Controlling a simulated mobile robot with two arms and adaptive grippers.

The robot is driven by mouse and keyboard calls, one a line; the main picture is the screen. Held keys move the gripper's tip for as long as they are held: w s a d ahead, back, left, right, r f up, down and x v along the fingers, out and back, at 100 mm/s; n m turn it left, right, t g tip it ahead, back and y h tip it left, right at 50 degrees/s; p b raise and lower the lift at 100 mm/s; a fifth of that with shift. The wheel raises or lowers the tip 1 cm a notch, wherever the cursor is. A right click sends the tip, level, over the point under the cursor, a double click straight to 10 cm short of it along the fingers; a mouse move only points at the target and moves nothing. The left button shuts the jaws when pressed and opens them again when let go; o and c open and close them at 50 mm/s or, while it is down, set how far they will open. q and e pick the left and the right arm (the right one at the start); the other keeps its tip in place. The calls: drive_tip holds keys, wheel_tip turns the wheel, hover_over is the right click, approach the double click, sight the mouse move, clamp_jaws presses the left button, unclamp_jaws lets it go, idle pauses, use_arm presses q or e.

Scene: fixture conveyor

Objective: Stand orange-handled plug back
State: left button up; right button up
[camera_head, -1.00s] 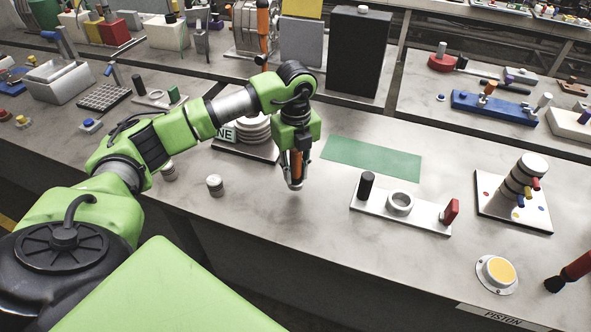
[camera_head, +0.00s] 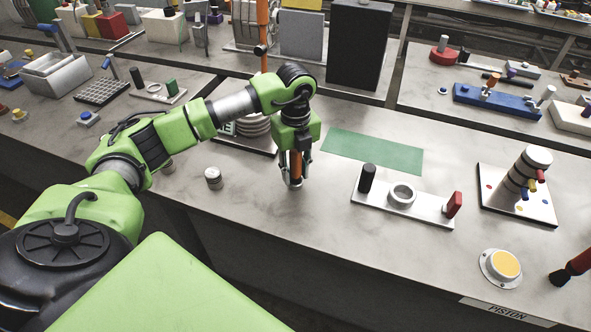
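My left gripper (camera_head: 293,183) points down over the bench to the left of the green mat (camera_head: 373,152). Its fingers are closed around an orange handle (camera_head: 297,163), seemingly the orange-handled plug, held upright. The plug's lower end is mostly hidden by the fingers, and I cannot tell whether it touches the bench. A pale plate (camera_head: 427,214) to the right carries a black peg (camera_head: 367,178), an open grey ring (camera_head: 402,195) and a red block (camera_head: 454,204). My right gripper is out of view.
A small round weight (camera_head: 213,178) is left of the gripper. A yellow button (camera_head: 505,265) and a striped post (camera_head: 524,172) are at the right. Bare bench lies in front of the plate.

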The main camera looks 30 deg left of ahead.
use_arm(q)
drive_tip(key=shift+o, duration=0.6)
wheel_tip(320, 180, up, 12)
drive_tip(key=shift+r, duration=0.1)
